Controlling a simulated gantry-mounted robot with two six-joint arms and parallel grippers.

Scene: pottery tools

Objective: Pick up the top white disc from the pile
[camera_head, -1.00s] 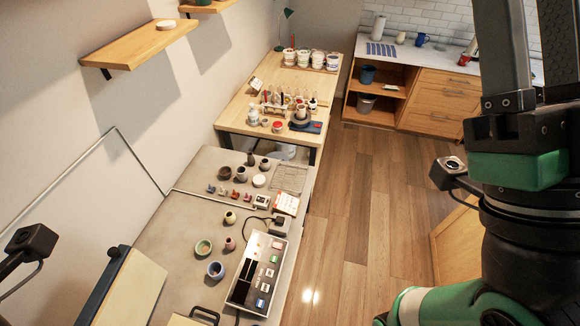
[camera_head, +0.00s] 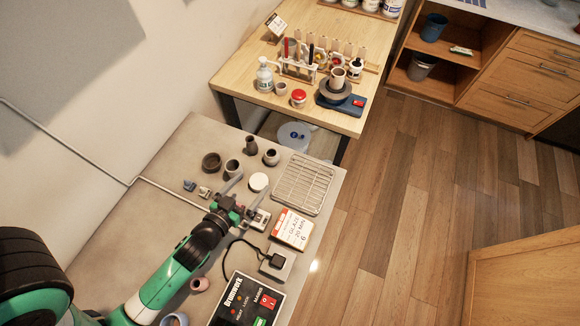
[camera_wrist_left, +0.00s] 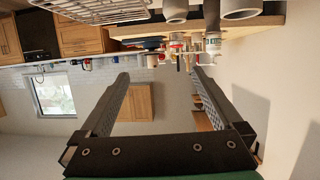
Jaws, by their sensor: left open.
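The pile of white discs (camera_head: 258,182) stands on the grey worktop in the head view, between the small dark pots and the wire rack. Its top is a round white face; I cannot tell how many discs are under it. My left gripper (camera_head: 245,192) is open and empty just to the near left of the pile, its fingers spread and pointing towards it. In the left wrist view the open fingers (camera_wrist_left: 160,73) have nothing between them, and I do not make out the pile there. My right gripper is out of view.
A wire rack (camera_head: 303,184) lies right of the pile. A dark cup (camera_head: 233,169), a bowl (camera_head: 211,162) and a small vase (camera_head: 271,157) stand behind and left. A glaze card (camera_head: 291,228) and the control box (camera_head: 243,302) are nearer. A wooden table (camera_head: 300,112) stands beyond.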

